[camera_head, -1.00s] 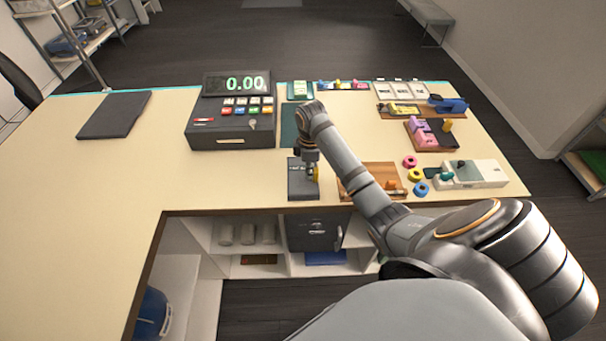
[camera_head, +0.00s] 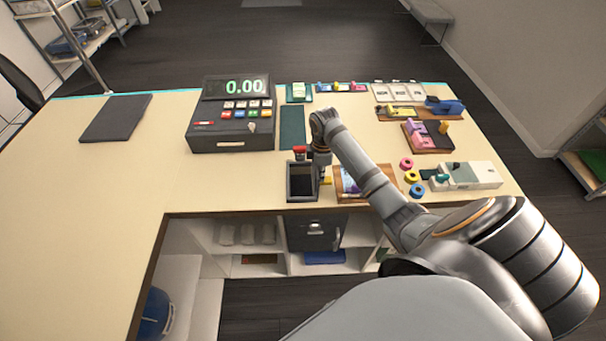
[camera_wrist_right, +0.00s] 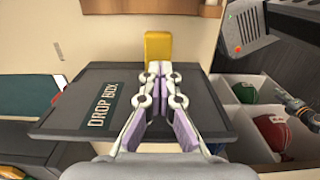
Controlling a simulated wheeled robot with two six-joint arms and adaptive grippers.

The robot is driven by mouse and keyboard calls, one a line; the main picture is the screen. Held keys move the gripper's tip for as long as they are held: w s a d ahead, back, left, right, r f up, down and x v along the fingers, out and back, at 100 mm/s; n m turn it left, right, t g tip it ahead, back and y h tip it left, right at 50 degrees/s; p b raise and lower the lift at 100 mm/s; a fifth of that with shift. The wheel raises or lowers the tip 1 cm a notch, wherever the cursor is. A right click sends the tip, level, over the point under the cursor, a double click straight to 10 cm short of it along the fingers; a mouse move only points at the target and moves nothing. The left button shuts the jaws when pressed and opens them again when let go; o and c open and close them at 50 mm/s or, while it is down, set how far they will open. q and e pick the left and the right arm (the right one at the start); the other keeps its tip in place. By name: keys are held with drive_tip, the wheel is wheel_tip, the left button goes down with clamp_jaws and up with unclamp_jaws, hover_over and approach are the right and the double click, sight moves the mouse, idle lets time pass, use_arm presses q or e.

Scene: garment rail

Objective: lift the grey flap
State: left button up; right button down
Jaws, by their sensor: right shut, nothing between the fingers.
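The drop box (camera_head: 302,182) stands near the counter's front edge in the head view. A dark area framed by a lighter rim now shows at its top. Its grey flap (camera_wrist_right: 98,92), labelled DROP BOX, fills the middle of the right wrist view. A yellow tab (camera_wrist_right: 158,45) shows beyond the flap's far edge. My right gripper (camera_wrist_right: 159,72) is shut with nothing between its fingers. Its tips appear over the flap, close to the tab; I cannot tell whether they touch it. In the head view my right gripper (camera_head: 320,160) is largely hidden by its arm. My left gripper is not in the head view.
A cash register (camera_head: 231,130) stands left of the box. A wooden tray (camera_head: 345,193) lies close on the right, with coloured rings (camera_head: 411,177) and a white device (camera_head: 472,175) beyond. The counter's left part is mostly clear.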

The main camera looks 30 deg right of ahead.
drive_tip(key=shift+w+r+p, duration=0.1)
drive_tip(key=shift+r+p, duration=0.25)
drive_tip(key=shift+r, duration=0.05)
wheel_tip(320, 180, up, 2)
drive_tip(key=shift+w+a+r+p, duration=0.15)
drive_tip(key=shift+r+p, duration=0.05)
drive_tip(key=shift+p, duration=1.05)
drive_tip(key=shift+d+r+p, duration=0.2)
drive_tip(key=shift+r+p, duration=0.9)
drive_tip(key=shift+p, duration=0.05)
drive_tip(key=shift+r+b, duration=0.1)
drive_tip(key=shift+b, duration=0.25)
drive_tip(key=r, duration=0.3)
drive_tip(key=shift+s+d+r, duration=0.2)
drive_tip(key=shift+s+r, duration=0.05)
drive_tip(key=shift+r, duration=0.05)
